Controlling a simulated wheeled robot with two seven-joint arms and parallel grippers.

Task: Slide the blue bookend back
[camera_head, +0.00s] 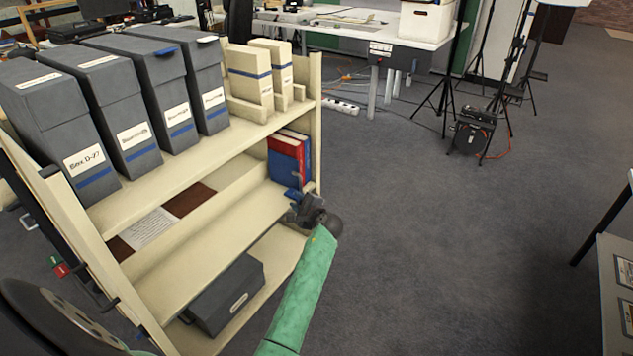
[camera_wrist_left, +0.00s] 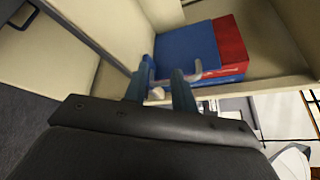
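The blue bookend (camera_head: 282,168) stands upright at the right end of the cart's middle shelf, in front of red books (camera_head: 290,143). In the left wrist view, the bookend (camera_wrist_left: 185,48) shows as a flat blue panel beside a red book (camera_wrist_left: 230,45), with a pale grey bent handle (camera_wrist_left: 197,68) on its near side. My left gripper (camera_head: 293,197) is just in front of it at the shelf's edge. In the left wrist view, my left gripper's (camera_wrist_left: 160,78) two fingers are apart, close to the handle. Whether they touch it I cannot tell. My right gripper is out of view.
The cream cart's top shelf holds several grey archival boxes (camera_head: 140,95) and cream file holders (camera_head: 262,78). A dark box (camera_head: 228,298) lies on the lower shelf. The cart's end panel (camera_head: 315,130) stands close beyond the books. The grey floor to the right is largely clear.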

